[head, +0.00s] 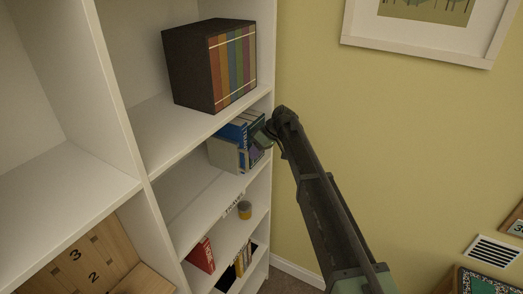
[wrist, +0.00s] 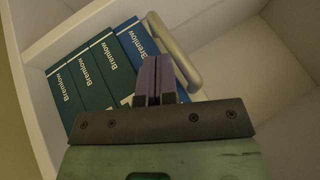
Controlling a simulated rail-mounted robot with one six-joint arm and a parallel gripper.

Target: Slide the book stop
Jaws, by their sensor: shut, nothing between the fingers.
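The book stop (wrist: 178,50) looks like a pale grey rounded loop standing beside the end blue book (wrist: 140,43) in the wrist view. My gripper (wrist: 157,77) is shut and empty, its purple fingers pressed together. In the wrist view the fingers overlap the loop's inside; I cannot tell whether they touch it.
The shelf above holds a dark case of coloured books (head: 212,65). The shelf's right side panel is close to my gripper. In the wrist view, bare shelf lies right of the loop.

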